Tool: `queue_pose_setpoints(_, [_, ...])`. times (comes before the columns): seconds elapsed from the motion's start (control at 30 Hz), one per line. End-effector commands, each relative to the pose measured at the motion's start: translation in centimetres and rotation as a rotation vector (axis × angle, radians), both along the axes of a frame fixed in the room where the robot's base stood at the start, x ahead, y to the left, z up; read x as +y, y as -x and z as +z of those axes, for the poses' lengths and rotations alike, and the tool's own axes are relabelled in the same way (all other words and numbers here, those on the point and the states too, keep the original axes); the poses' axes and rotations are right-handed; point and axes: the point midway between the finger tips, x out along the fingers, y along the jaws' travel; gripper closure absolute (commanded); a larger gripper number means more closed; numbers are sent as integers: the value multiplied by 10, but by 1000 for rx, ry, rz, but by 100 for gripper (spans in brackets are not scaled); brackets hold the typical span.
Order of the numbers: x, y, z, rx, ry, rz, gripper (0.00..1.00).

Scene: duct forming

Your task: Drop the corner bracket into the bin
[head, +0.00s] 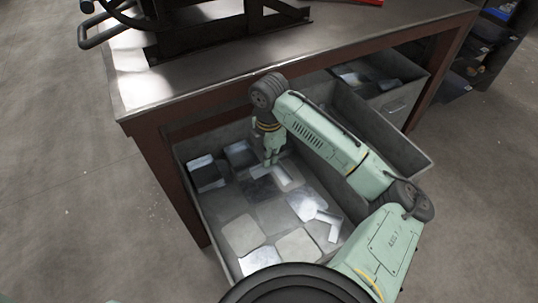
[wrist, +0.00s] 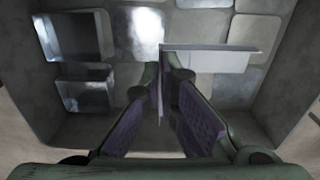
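The corner bracket (wrist: 207,61) is a light grey L-shaped metal piece. In the wrist view one flange spreads to the right beyond my fingertips, and its other leg shows nearly edge-on between the fingers. My gripper (wrist: 165,75) has purple-padded fingers close together on either side of that leg, and it looks shut on it. In the head view my gripper (head: 270,162) points down inside the grey bin (head: 215,237), with the pale bracket (head: 286,178) at its fingertips. I cannot tell how far the bracket is from the bin floor.
The bin floor holds flat sheet pieces and another L-shaped piece (head: 329,220). Two open box-shaped pieces (head: 207,174) lie at the left wall. A second bin (head: 395,100) is at the right. The workbench (head: 200,75) overhangs the back, with a dark machine (head: 205,30) on it.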

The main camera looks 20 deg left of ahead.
Motion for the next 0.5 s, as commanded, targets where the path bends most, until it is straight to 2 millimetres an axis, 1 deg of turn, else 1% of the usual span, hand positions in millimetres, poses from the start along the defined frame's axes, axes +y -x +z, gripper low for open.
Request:
queue_pose_setpoints(0.03, [0, 0, -2, -1, -1, -1, 100])
queue_pose_setpoints(0.27, [0, 0, -1, 0, 0, -1, 100])
queue_pose_setpoints(0.3, [0, 0, -1, 0, 0, -1, 95])
queue_pose_setpoints(0.5, [0, 0, -2, 0, 0, -1, 82])
